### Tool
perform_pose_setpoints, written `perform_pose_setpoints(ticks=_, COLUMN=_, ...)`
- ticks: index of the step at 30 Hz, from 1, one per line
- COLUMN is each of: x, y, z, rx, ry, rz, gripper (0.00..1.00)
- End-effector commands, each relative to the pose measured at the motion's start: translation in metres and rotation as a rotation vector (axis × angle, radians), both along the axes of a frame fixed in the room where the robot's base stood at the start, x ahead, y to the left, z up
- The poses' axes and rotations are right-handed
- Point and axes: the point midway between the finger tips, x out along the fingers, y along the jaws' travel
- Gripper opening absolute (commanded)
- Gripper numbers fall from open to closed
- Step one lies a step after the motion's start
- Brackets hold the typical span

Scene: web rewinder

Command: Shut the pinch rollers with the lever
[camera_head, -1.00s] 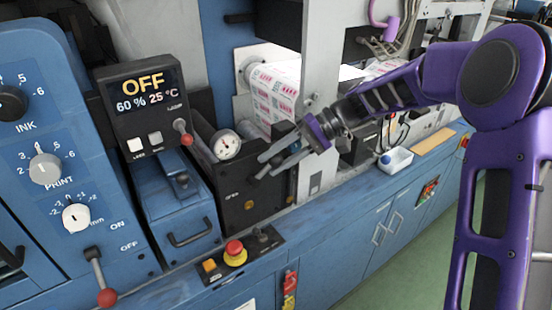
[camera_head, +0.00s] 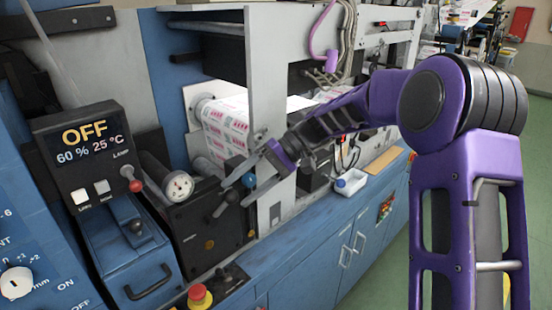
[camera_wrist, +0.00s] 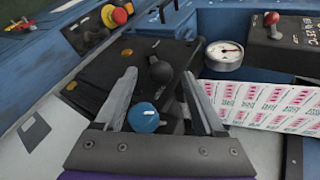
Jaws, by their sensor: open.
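The black box (camera_head: 205,235) of the pinch rollers stands beside the printed web. Its lever, a dark arm with a round black knob (camera_wrist: 160,70), sticks up from the box top and shows in the head view (camera_head: 220,209) by my fingertips. My gripper (camera_head: 232,196) is open. In the wrist view its two fingers (camera_wrist: 160,73) lie on either side of the black knob; I cannot tell whether they touch it. A blue knob (camera_wrist: 142,118) sits nearer the palm, between the fingers. The rollers' contact is hidden.
A pressure gauge (camera_head: 178,185) and a red-knobbed lever (camera_head: 135,185) stand left of the box. The display (camera_head: 88,145) reads OFF, 60 %, 25 °C. A red emergency button (camera_head: 199,295) is in front. The printed web (camera_head: 226,125) runs behind. A white tray (camera_head: 350,184) stands right.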

Motion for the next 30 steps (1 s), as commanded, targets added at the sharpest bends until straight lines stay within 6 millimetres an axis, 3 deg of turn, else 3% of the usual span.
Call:
perform_pose_setpoints(ticks=15, x=0.05, y=-0.088, z=0.065, rx=0.0, ry=-0.003, rz=-0.003, gripper=0.71)
perform_pose_setpoints(ticks=21, x=0.058, y=-0.103, z=0.075, rx=0.0, ry=-0.002, rz=0.0, gripper=0.71)
perform_pose_setpoints(ticks=30, x=0.059, y=-0.105, z=0.077, rx=-0.001, ry=0.0, rz=0.0, gripper=0.71)
